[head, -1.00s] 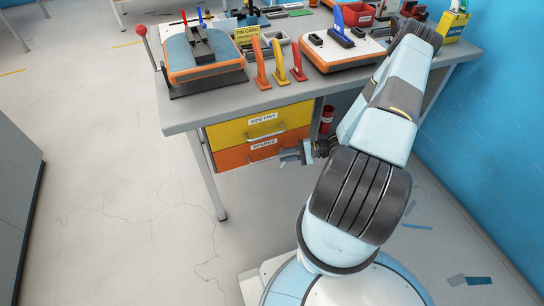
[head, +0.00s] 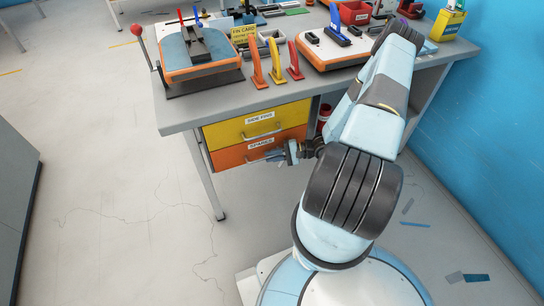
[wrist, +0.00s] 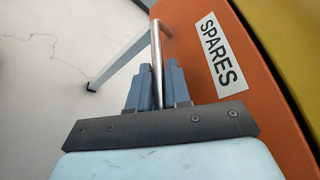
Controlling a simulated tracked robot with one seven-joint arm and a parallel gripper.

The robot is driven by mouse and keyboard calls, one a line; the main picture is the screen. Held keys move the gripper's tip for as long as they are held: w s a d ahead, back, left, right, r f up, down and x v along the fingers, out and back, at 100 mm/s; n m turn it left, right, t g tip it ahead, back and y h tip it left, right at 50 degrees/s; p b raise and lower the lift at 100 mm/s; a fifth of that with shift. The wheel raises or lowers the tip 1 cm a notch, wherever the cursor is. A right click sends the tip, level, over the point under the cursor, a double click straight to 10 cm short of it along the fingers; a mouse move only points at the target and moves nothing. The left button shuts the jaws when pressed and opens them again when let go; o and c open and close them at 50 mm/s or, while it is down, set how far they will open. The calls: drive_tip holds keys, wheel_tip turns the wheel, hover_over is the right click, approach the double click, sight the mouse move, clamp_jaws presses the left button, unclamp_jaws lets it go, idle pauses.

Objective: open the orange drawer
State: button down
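The orange drawer (head: 228,158) is under the workbench, below a yellow drawer, and bears a SPARES label (head: 261,143). Its front looks flush with the yellow one, so it appears closed. In the wrist view the orange front (wrist: 205,28) fills the right side, and its metal bar handle (wrist: 157,60) runs between the two blue-grey fingers. My gripper (head: 277,155) is at the handle in the head view. In the wrist view my gripper (wrist: 158,88) has one finger close against each side of the bar and looks shut on it. The gripper hides part of the handle in the head view.
The yellow drawer (head: 230,131) is directly above. A bench leg (head: 205,178) stands left of the drawers. The bench top (head: 215,112) holds fins, boards and bins. The floor (head: 110,190) in front and to the left is clear. A blue wall (head: 495,150) is on the right.

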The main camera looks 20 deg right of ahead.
drive_tip(key=shift+s+f, duration=0.15)
idle(0.3)
drive_tip(key=s, duration=2.3)
drive_tip(key=shift+s, duration=0.35)
drive_tip(key=shift+d, duration=0.15)
drive_tip(key=c, duration=1.4)
unclamp_jaws()
drive_tip(key=shift+c, duration=0.2)
drive_tip(key=v, duration=1.3)
drive_tip(key=shift+d, duration=0.2)
drive_tip(key=shift+s, duration=0.1)
